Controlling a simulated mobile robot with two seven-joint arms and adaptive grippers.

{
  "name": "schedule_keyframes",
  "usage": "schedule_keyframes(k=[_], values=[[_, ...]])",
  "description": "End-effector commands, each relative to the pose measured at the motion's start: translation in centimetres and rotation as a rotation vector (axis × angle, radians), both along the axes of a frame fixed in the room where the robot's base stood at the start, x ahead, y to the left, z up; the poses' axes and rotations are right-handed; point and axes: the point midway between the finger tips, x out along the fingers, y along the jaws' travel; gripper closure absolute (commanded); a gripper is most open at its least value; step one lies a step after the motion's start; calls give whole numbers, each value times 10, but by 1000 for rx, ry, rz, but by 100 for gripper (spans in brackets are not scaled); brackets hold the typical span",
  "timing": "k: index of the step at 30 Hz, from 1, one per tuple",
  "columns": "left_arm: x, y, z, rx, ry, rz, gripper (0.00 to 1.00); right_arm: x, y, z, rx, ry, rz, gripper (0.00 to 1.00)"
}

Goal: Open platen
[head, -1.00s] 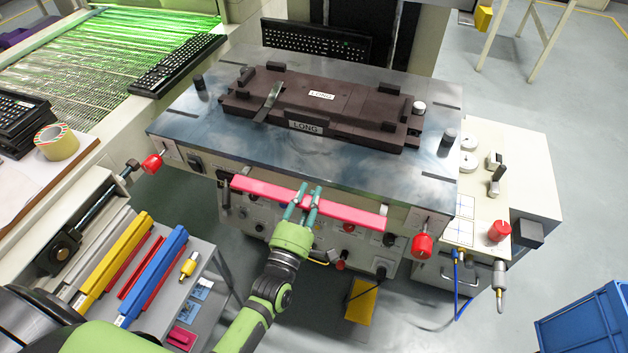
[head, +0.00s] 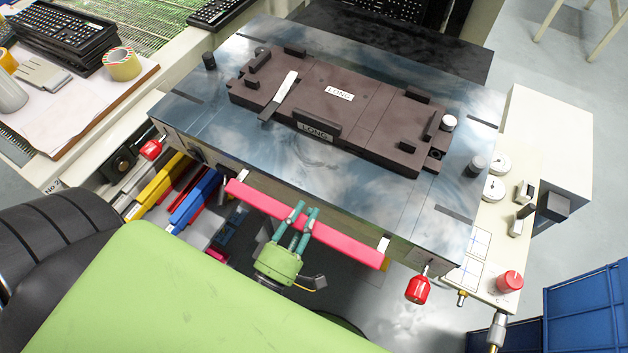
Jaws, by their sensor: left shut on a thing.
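The platen (head: 215,132) is a shiny dark metal plate at the front of the machine, bearing a brown fixture (head: 370,102) labelled LONG. A pink-red bar (head: 345,247) runs along the platen's front edge. My left gripper (head: 298,215) is shut on this bar near its middle, with its teal fingers over it. My green arm covers much of the lower left. My right gripper is not in view.
Red knobs stand at the platen's front left (head: 151,149) and front right (head: 418,289). A side panel with gauges and a red button (head: 509,281) is at the right. Blue bins (head: 590,305) stand at the lower right. Keyboards (head: 68,47) lie at the upper left.

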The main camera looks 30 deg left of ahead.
Motion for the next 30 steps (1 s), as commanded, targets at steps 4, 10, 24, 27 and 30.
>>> schedule_keyframes(k=[4, 10, 24, 27, 30], values=[[-8, 0, -1, 1, 4, -2, 100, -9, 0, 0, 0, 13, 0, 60], [-11, 0, -1, 1, 3, -2, 100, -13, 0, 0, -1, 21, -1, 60], [-10, 0, -1, 0, 2, -1, 51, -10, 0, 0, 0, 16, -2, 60], [-10, 0, 0, 0, 0, -1, 51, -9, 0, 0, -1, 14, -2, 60], [-10, 0, 0, 0, 0, -1, 51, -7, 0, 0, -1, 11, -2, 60]])
